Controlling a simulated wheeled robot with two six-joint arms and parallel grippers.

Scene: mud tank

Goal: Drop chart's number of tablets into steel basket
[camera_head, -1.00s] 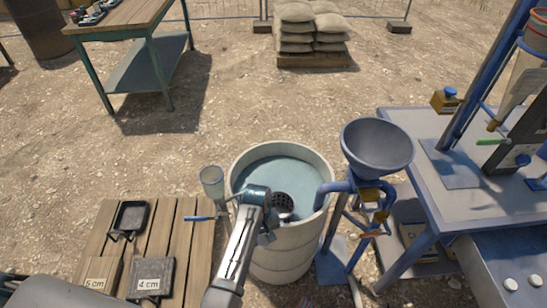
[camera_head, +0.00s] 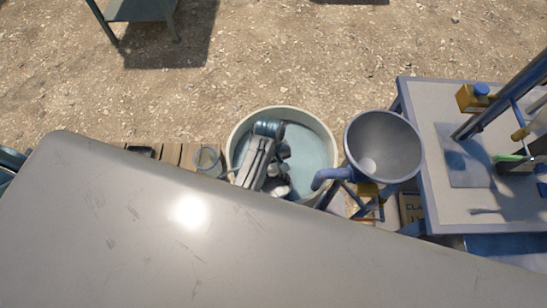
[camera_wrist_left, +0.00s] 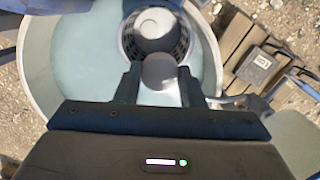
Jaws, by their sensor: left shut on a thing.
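My left gripper (camera_wrist_left: 159,80) is shut on a pale grey round tablet (camera_wrist_left: 160,71), held between its two fingers. Just beyond the tablet in the left wrist view is the dark slotted steel basket (camera_wrist_left: 127,37), with a pale round shape inside it. The basket hangs inside the round mud tank (camera_wrist_left: 38,62), near its wall. In the head view the tank (camera_head: 238,122) holds grey-blue liquid, and my left gripper (camera_head: 277,165) is over it; the arm hides most of the basket. The chart is not in view. My right gripper is not in view.
A large grey funnel (camera_head: 383,147) with blue pipework stands right of the tank. A grey-topped table (camera_head: 455,205) is at the right. A clear cup (camera_head: 207,161) stands beside the tank on the left, near wooden planks (camera_head: 172,154). A smooth grey surface hides the lower head view.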

